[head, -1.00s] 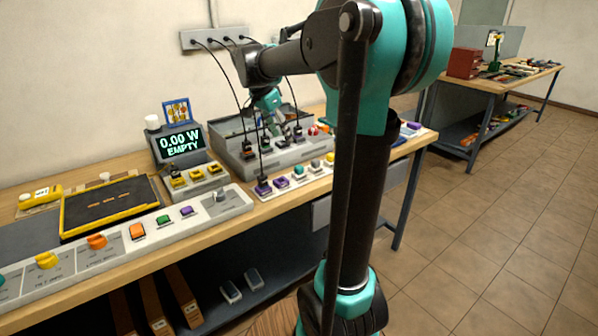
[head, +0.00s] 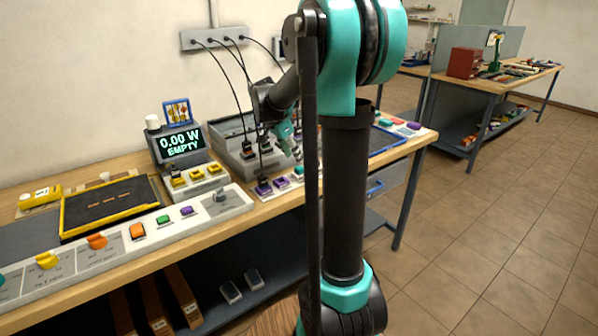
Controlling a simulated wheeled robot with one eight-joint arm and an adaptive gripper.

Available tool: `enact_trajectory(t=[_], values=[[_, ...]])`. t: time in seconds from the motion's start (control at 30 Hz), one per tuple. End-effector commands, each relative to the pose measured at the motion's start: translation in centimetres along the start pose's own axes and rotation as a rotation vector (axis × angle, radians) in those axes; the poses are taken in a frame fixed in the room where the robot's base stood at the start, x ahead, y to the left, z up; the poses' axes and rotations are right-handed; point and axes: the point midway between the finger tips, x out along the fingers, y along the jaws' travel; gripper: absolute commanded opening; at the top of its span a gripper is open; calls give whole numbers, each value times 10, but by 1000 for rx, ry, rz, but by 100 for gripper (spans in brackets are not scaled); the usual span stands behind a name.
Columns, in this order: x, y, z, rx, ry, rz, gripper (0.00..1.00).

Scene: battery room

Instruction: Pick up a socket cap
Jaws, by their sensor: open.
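My gripper (head: 291,151), teal and dark, points down over the bench, above the front strip of small coloured pieces. Its fingertips are small here and nothing shows between them. On that strip I see a dark purple piece (head: 263,187), a lighter purple one (head: 281,182) and a teal one (head: 299,170). I cannot tell which of these, if any, is a socket cap. My own arm hides the strip's right part.
A grey box (head: 232,128) with cables stands behind the strip. A display (head: 180,143) reads 0.00 W EMPTY. A control panel (head: 120,245) runs along the front left edge. Coloured pieces (head: 400,122) lie at the bench's right end. A second bench (head: 480,80) stands further back.

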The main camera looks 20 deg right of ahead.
Motion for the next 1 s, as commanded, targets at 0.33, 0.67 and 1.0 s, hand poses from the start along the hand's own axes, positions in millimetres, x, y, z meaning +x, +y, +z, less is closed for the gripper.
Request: enact_trajectory(t=[0.33,0.67,1.0], values=[[44,4,0,1,0,0,50],[51,5,0,0,0,0,50],[51,5,0,0,0,0,9]])
